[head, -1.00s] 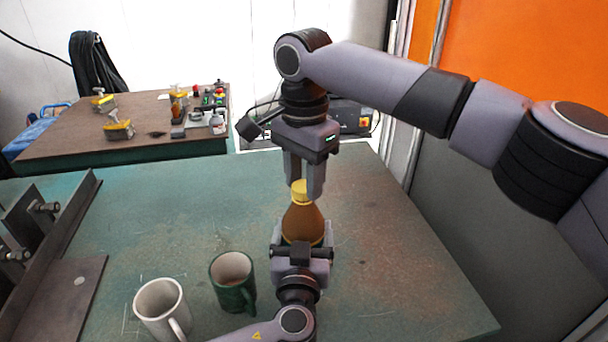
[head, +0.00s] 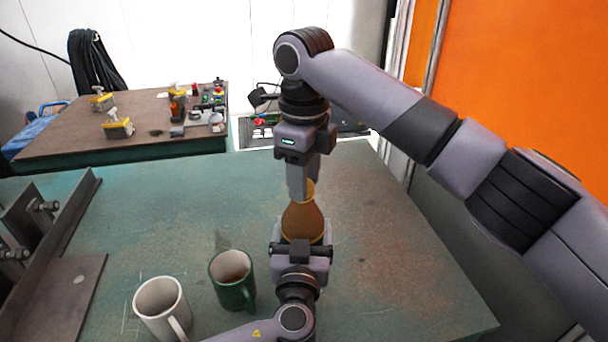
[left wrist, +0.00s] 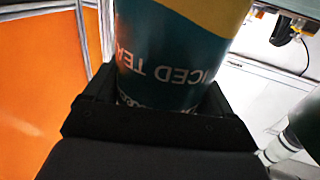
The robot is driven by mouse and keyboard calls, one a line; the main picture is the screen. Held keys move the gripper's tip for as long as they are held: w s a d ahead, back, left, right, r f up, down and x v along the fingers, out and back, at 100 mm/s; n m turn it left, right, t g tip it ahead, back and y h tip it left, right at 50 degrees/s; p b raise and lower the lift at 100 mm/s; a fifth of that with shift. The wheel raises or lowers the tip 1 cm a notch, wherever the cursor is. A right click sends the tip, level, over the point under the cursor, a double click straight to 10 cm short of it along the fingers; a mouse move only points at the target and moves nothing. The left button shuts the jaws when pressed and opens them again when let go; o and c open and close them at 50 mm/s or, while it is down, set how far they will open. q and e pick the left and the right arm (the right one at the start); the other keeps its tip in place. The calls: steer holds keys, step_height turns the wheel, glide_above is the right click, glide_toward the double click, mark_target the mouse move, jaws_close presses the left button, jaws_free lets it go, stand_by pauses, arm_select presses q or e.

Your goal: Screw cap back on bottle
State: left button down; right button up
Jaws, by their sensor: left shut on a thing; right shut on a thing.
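A brown bottle (head: 303,221) stands upright over the green table, its lower part hidden by my left gripper (head: 301,246). My left gripper is shut on the bottle's body. The left wrist view shows the bottle close up, with a teal label reading "ICED TEA" (left wrist: 165,65). A yellow cap (head: 309,189) sits at the bottle's top, mostly hidden by the fingers. My right gripper (head: 302,190) points straight down from above and is shut on the cap. I cannot tell how tightly the cap sits on the neck.
A white mug (head: 160,300) and a green mug (head: 231,282) stand left of my left gripper. A dark metal fixture (head: 50,250) occupies the table's left side. A brown bench (head: 70,138) with clamps stands behind. The table's right side is clear.

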steer(key=o, duration=1)
steer(key=shift+r, duration=2.25)
steer(key=shift+c, duration=0.4)
steer(key=shift+n, duration=0.3)
